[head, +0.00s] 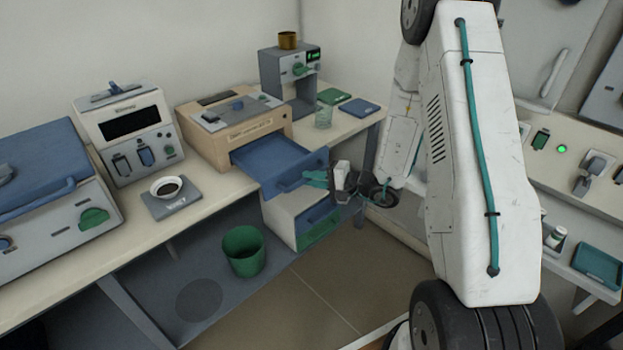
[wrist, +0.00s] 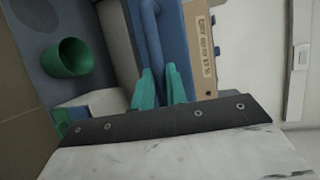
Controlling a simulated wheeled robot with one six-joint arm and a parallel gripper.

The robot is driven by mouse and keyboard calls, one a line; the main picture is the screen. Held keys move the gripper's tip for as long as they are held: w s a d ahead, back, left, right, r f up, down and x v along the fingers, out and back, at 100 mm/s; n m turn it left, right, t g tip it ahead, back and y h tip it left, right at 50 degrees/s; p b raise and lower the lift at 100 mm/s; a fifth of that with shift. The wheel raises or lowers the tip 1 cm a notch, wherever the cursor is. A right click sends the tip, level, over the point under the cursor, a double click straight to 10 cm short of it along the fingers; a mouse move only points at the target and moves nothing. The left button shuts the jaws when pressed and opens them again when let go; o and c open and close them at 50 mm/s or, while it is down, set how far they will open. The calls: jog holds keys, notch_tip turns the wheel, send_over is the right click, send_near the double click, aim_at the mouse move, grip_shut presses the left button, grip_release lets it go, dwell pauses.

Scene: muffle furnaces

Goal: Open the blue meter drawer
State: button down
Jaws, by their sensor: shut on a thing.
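The blue meter drawer (head: 268,164) stands pulled out from the front of the tan meter box (head: 225,138) in the head view. Its inside looks empty. My gripper (head: 318,179) is at the drawer's front, with its green fingers at the blue bar handle (head: 292,185). In the wrist view my gripper (wrist: 159,85) has one green finger on each side of the blue handle (wrist: 151,35), shut on it. The box's label also shows in the wrist view, on the tan front (wrist: 204,48).
A white cabinet (head: 283,215) with a lower blue drawer stands below the bench. A green bin (head: 243,250) is on the low shelf to its left.

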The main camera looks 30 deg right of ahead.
jog(key=c, duration=1.4)
grip_release()
jog(key=shift+d, duration=0.1)
jog(key=v, duration=0.7)
jog(key=shift+s+d, duration=0.2)
jog(key=shift+s, duration=0.05)
